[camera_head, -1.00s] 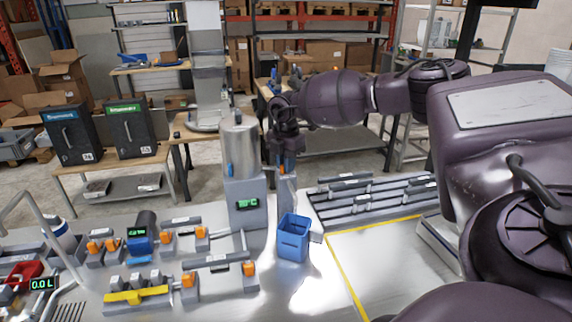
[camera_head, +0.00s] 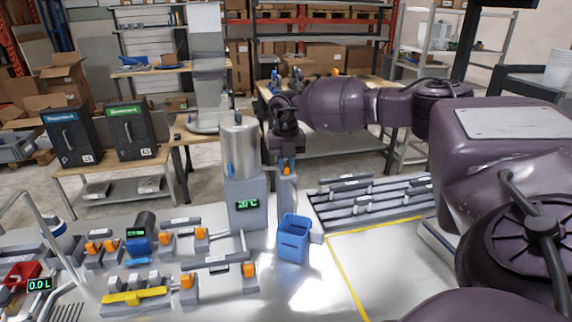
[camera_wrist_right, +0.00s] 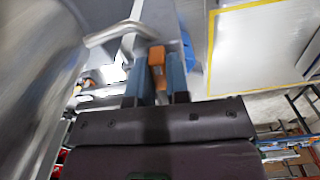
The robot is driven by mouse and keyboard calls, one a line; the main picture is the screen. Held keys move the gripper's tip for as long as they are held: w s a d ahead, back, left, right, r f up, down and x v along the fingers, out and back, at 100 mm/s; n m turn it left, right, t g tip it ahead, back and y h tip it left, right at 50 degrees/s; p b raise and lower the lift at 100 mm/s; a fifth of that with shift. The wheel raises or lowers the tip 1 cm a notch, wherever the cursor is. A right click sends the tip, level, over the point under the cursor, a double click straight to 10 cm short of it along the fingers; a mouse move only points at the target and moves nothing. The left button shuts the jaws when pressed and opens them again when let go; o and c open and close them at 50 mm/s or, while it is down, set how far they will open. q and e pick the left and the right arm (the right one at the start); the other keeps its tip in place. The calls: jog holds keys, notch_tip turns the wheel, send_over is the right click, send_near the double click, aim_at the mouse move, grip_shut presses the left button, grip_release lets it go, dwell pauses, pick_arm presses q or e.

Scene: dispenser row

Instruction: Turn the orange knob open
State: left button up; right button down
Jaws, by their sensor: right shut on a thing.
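The orange knob (camera_head: 287,167) sits on a grey post (camera_head: 287,193) to the right of the silver tank (camera_head: 240,146). My right gripper (camera_head: 285,160) is at the knob, pointing down. In the right wrist view the orange knob (camera_wrist_right: 156,58) lies between the two blue fingers of my right gripper (camera_wrist_right: 156,77), which are shut on it. A blue square container (camera_head: 293,240) stands below and in front of the post. My left gripper is not in view.
A grey block with a green temperature display (camera_head: 246,204) supports the tank. Several other orange knobs (camera_head: 249,269) and a yellow-handled valve (camera_head: 134,296) stand on the left of the table. A yellow-edged panel (camera_head: 385,262) lies clear at right.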

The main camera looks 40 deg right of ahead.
aim_at(286, 164)
jog(key=shift+n, duration=0.5)
jog(key=c, duration=1.1)
grip_release()
jog(key=shift+r, duration=0.1)
notch_tip(286, 164, up, 11)
jog(key=b, duration=0.1)
jog(key=shift+f, duration=0.2)
